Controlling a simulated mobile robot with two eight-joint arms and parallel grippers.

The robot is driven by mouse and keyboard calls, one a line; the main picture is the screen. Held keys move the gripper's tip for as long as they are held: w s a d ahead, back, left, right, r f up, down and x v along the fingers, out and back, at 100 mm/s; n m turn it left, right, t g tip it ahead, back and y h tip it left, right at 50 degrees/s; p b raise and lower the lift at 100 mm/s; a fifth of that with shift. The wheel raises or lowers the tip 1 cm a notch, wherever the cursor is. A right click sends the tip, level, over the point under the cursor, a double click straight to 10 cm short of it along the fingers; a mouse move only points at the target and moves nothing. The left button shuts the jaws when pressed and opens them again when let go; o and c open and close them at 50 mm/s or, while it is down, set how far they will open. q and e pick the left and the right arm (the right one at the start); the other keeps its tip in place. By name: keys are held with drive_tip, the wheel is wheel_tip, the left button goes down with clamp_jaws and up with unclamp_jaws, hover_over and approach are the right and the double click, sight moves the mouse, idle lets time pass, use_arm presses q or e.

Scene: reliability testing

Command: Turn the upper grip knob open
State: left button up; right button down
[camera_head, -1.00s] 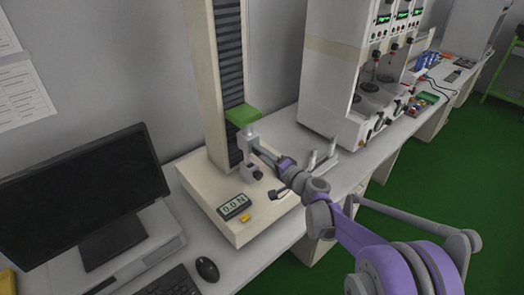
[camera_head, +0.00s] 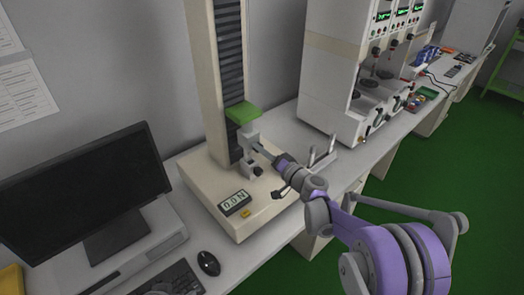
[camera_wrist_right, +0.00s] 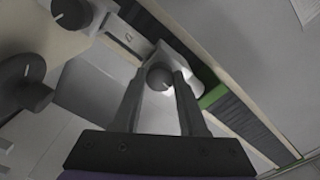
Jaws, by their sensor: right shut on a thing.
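The upper grip (camera_head: 249,136) of the tall testing machine hangs under a green block (camera_head: 242,113) in the head view. My right gripper (camera_head: 260,148) reaches it from the right, at the knob side, and hides the knob there. In the right wrist view, the round dark upper grip knob (camera_wrist_right: 158,79) with a pale mark sits between the two fingertips of my right gripper (camera_wrist_right: 159,84). The fingers are closed on its sides. The lower grip (camera_head: 249,168) with its dark knob (camera_head: 258,171) stands below on the machine base. My left gripper is out of view.
The machine base (camera_head: 215,205) carries a force display (camera_head: 234,203) reading 0.0 N and a yellow button. A monitor (camera_head: 85,190) and mouse (camera_head: 208,263) are at left. A white instrument cabinet (camera_head: 335,75) stands at the back right. In the wrist view, another dark knob (camera_wrist_right: 70,12) is at upper left.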

drive_tip(key=shift+c, duration=2.2)
unclamp_jaws()
drive_tip(key=shift+s+d, duration=0.1)
drive_tip(key=b+v, duration=0.1)
drive_tip(key=v, duration=0.9)
drive_tip(key=shift+s+d, duration=0.15)
drive_tip(key=shift+s, duration=0.1)
drive_tip(key=s+a+f+n+g+h, duration=0.2)
drive_tip(key=s+a+g, duration=0.25)
drive_tip(key=s, duration=0.55)
drive_tip(key=s+d+f+n+g+h, duration=0.1)
drive_tip(key=s+d+f+h, duration=0.3)
drive_tip(key=s, duration=0.7)
drive_tip(key=s+d+f+g+h, duration=0.3)
drive_tip(key=s+d+f+h, duration=0.1)
drive_tip(key=s, duration=0.6)
drive_tip(key=shift+s+d+n+g+h, duration=0.3)
drive_tip(key=shift+s+d+n+g, duration=0.1)
drive_tip(key=shift+d, duration=0.4)
